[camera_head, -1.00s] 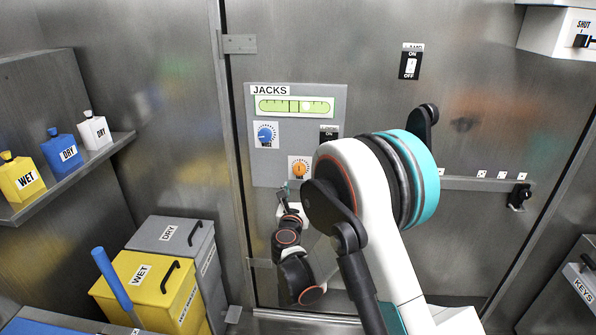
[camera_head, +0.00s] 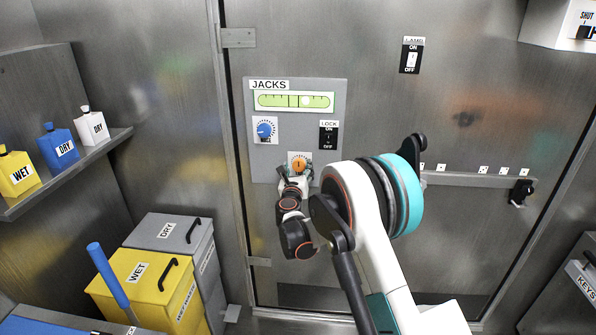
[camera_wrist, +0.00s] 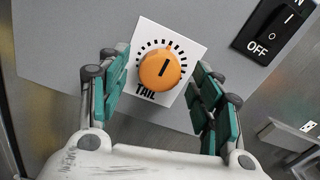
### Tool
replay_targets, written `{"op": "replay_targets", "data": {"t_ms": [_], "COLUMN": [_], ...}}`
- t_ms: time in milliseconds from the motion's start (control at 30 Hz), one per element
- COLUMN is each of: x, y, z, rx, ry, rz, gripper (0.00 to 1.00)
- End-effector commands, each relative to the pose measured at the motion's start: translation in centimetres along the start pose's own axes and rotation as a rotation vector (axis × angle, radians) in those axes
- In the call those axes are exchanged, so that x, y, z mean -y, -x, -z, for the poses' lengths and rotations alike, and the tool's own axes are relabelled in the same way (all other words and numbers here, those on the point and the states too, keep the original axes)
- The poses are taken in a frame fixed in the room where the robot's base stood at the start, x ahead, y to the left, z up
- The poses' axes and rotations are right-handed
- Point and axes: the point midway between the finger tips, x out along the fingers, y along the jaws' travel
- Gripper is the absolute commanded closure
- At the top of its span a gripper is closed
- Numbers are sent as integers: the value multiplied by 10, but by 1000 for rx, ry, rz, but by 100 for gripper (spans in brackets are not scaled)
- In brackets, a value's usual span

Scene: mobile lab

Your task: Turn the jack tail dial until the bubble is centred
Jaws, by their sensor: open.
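The orange TAIL dial (camera_wrist: 160,70) sits on a white plate with black tick marks; its dark pointer line points towards the top of the wrist view. It also shows low on the grey JACKS panel in the head view (camera_head: 299,163). My gripper (camera_wrist: 158,84) is open, with its teal finger pads on either side of the dial and visible gaps to it. In the head view my gripper (camera_head: 295,178) is at the dial's lower edge. The green bubble vial (camera_head: 270,101) is at the panel's top, its pale bubble (camera_head: 306,101) right of the middle mark.
A blue dial (camera_head: 264,130) is above left of the orange one. A black LOCK switch (camera_head: 328,135) is above right; it shows at the upper right of the wrist view (camera_wrist: 272,28). A LAMP switch (camera_head: 410,56) and a door bar (camera_head: 470,180) are further right.

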Motion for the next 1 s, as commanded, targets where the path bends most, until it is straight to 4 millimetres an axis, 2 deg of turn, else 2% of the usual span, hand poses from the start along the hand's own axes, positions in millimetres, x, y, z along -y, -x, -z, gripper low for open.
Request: {"op": "replay_targets", "data": {"t_ms": [133, 433, 467, 633, 1000], "x": [0, 0, 0, 0, 0], "y": [-10, -11, -11, -11, -11], "z": [0, 0, 0, 0, 0], "rx": [0, 0, 0, 0, 0], "ry": [0, 0, 0, 0, -30], "rz": [0, 0, 0, 0, 0], "gripper": [41, 41, 45, 84, 85]}}
